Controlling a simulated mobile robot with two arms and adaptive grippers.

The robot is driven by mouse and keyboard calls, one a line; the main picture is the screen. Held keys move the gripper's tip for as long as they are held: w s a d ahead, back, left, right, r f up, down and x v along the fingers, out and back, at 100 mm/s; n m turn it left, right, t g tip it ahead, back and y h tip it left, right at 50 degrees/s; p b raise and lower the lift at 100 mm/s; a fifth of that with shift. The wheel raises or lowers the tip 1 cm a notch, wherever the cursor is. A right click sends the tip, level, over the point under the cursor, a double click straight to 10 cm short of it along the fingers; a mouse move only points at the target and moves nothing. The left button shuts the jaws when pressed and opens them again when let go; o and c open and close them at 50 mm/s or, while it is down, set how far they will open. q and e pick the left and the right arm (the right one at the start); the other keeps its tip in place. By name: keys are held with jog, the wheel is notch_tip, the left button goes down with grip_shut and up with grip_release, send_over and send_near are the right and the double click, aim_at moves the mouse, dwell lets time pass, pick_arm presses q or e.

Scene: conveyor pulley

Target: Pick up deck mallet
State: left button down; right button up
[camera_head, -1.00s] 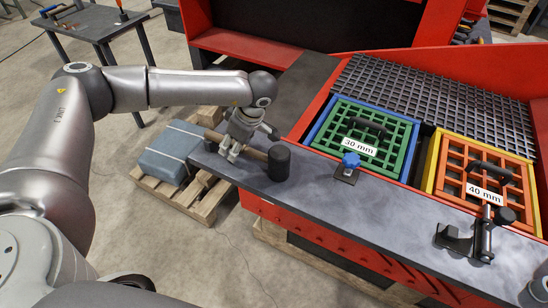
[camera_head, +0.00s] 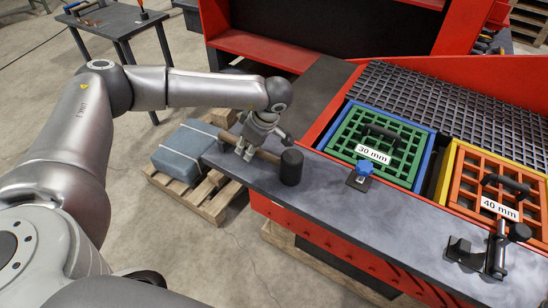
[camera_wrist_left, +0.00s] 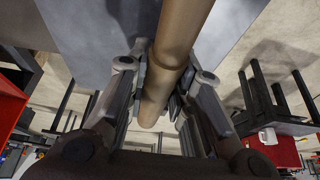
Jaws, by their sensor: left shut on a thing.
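The deck mallet has a black head (camera_head: 291,167) and a tan wooden handle (camera_head: 267,156). It is at the left end of the dark grey deck (camera_head: 330,205) in the head view. My left gripper (camera_head: 247,151) is shut on the handle, left of the head. In the left wrist view the handle (camera_wrist_left: 172,50) runs between the two fingers of my left gripper (camera_wrist_left: 164,88). The head is out of that view. I cannot tell whether the mallet touches the deck. My right gripper is not in view.
A green 30 mm screen (camera_head: 370,146) and an orange 40 mm screen (camera_head: 492,190) sit right of the mallet. A blue knob (camera_head: 364,168) and a black clamp (camera_head: 483,255) stand on the deck. A wrapped grey block (camera_head: 185,150) lies on a pallet at left.

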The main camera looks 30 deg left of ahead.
pick_arm(q)
jog(key=shift+r, duration=0.1)
jog(key=shift+w+r+b, duration=0.1)
jog(key=shift+r+b, duration=0.25)
jog(key=shift+r, duration=0.15)
notch_tip(320, 180, up, 2)
jog(key=shift+d+r+b, duration=0.15)
jog(key=shift+b, duration=0.35)
jog(key=s+d+r+b, duration=0.2)
jog(key=s+d+r, duration=0.5)
jog(key=s, duration=0.5)
jog(key=shift+s+r, duration=0.15)
jog(key=shift+r, duration=1.15)
